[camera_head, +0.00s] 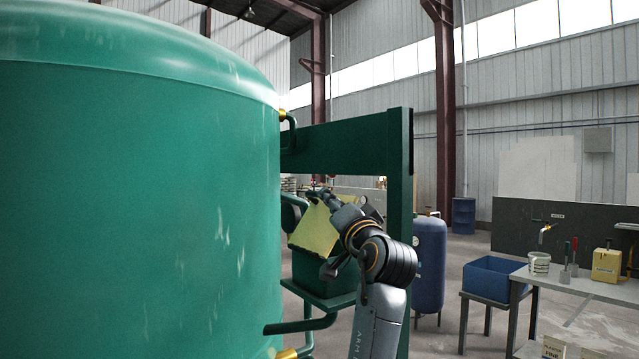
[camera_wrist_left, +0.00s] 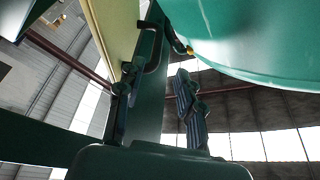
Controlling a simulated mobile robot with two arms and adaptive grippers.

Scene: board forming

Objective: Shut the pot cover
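The big green pot (camera_head: 140,190) fills the left of the head view, and its curved wall also shows in the left wrist view (camera_wrist_left: 262,42). A yellow panel (camera_head: 318,234) stands tilted beside the pot. It also shows in the left wrist view (camera_wrist_left: 113,30), with a dark green curved handle (camera_wrist_left: 157,48) near it. I cannot tell for sure which part is the cover. My left gripper (camera_wrist_left: 155,105) is open and empty, its fingers spread below the handle and apart from it. In the head view its tip is small and partly hidden behind my arm. My right gripper is out of view.
A green frame (camera_head: 400,150) with a thick beam stands right of the pot, close to my arm. A dark green box (camera_head: 322,277) sits under the yellow panel. A blue tank (camera_head: 429,262), a blue bin (camera_head: 492,277) and a workbench (camera_head: 590,287) stand to the right.

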